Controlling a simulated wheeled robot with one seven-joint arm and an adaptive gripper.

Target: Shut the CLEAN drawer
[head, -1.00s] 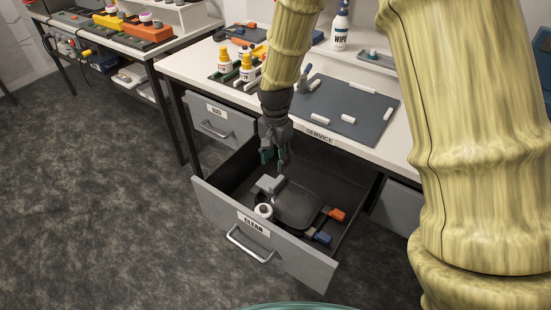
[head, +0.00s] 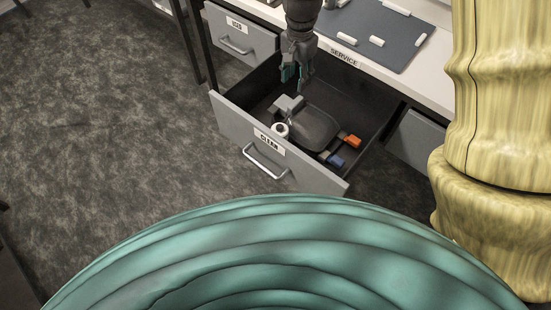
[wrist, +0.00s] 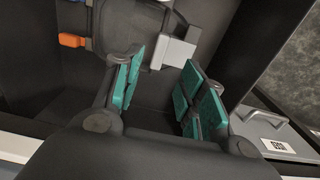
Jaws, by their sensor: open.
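The CLEAN drawer (head: 232,122) is pulled well out from under the bench. Its grey front carries a CLEAN label and a silver bar handle (head: 265,163). Inside lie a dark grey tray-like object (head: 313,127), a light grey block (head: 288,105), a white roll (head: 281,130), an orange-ended piece (head: 352,141) and a blue-ended piece (head: 336,160). My gripper (head: 293,80) is open and empty, with teal finger pads, pointing down over the back part of the drawer. In the wrist view the pads (wrist: 162,92) stand apart, with the light grey block (wrist: 174,53) beyond them.
A second closed drawer (head: 240,36) with its own label and handle sits left of the open one. The bench top above holds a dark mat (head: 375,30) with several white pieces. Open carpet (head: 110,120) lies left of the drawer.

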